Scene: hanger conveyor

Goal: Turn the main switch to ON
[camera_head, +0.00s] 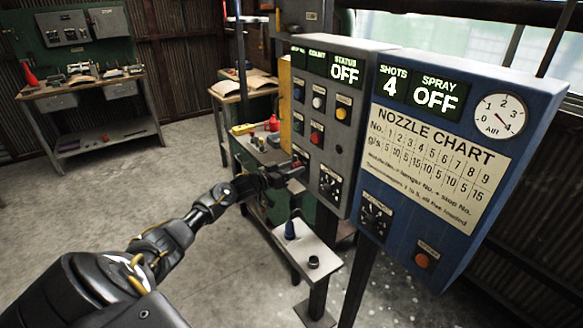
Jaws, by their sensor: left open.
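The grey control panel (343,120) stands upright right of centre, and its display (344,70) reads STATUS OFF. It carries several coloured buttons and a black rotary knob (330,184) low on its front. Which control is the main switch cannot be read from the small labels. My left gripper (297,173) is open and empty at the panel's lower left edge, just left of the knob. It partly hides the lower left of the panel. Whether it touches the panel is unclear. My right gripper is out of view.
A small shelf (300,250) holds a nozzle and a black knob below. A workbench (85,90) stands far left; the floor between is clear.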

